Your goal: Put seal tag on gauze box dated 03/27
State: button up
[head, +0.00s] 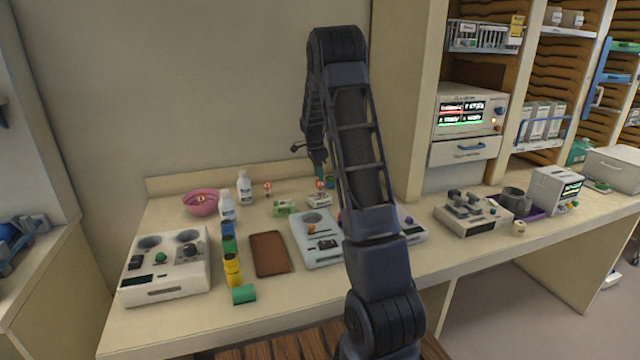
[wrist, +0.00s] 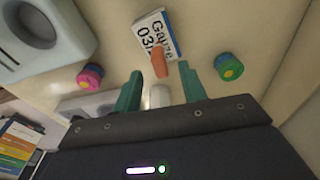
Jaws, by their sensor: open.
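A white gauze box (wrist: 152,30) lies just beyond my fingertips in the wrist view. Its label reads "Gauze" and a date starting "03"; the rest of the date is not legible. My gripper (wrist: 161,71) is open, with one teal finger on each side. A small orange-red piece (wrist: 159,64), perhaps the seal tag, shows between the fingertips and overlaps the box's near edge. I cannot tell if it touches the box. In the head view my gripper (head: 320,170) is above a small white box (head: 318,202). A green and white box (head: 284,208) lies left of it.
A pink bowl (head: 200,207) and white bottles (head: 244,187) stand at the back left of the counter. A brown pad (head: 269,254) and a grey device (head: 315,240) lie nearer. Two round colourful knob-like pieces (wrist: 90,76) (wrist: 229,67) flank my fingers.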

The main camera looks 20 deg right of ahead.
jog(key=r, duration=0.5)
jog(key=shift+a+r, duration=0.35)
jog(key=shift+s+r, duration=0.1)
jog(key=shift+r, duration=0.2)
jog(key=s+a+r+n+t, duration=0.1)
jog(key=s+a+r+n, duration=0.2)
jog(key=s, duration=0.4)
jog(key=s+r+n+y, duration=0.1)
jog(key=s+r+n, duration=0.2)
jog(key=s+r, duration=0.35)
jog(key=s+a+r+n+t, duration=0.1)
jog(key=s+a+r+n, duration=0.15)
jog(key=s, duration=0.55)
jog(key=s+a+f+n+t, duration=0.1)
jog(key=s+n, duration=0.9)
jog(key=s, duration=1.4)
jog(key=shift+a+f+t, duration=0.15)
jog(key=shift+a+t, duration=0.65)
jog(key=shift+a, duration=0.4)
